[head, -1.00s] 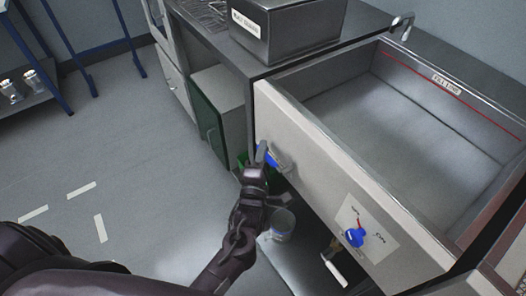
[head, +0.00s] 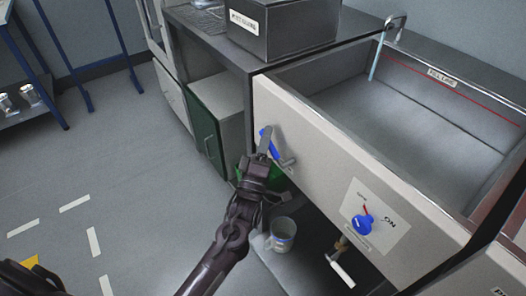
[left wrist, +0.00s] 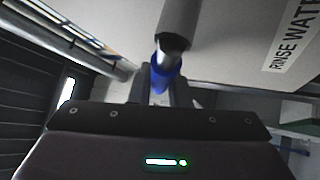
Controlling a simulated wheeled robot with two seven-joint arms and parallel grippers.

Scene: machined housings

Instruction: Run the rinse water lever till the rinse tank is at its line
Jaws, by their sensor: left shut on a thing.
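The rinse water lever has a blue handle (head: 265,134) on the pale front panel of the sink. My left gripper (head: 264,152) is shut on this lever. In the left wrist view the blue handle (left wrist: 161,76) sits between the fingers (left wrist: 158,92), beside a label (left wrist: 298,35) reading "RINSE WATE", cut off. The rinse tank (head: 330,64) is the open grey basin behind the panel. A red line with a "FILL LINE" label (head: 442,77) runs along its back wall. A pale blue stream (head: 375,62) falls from the spout (head: 396,22). The water level is hard to make out.
A second blue knob (head: 362,225) with a red pointer is on the panel to the right. A dark box (head: 285,32) stands on the bench. Open floor lies left.

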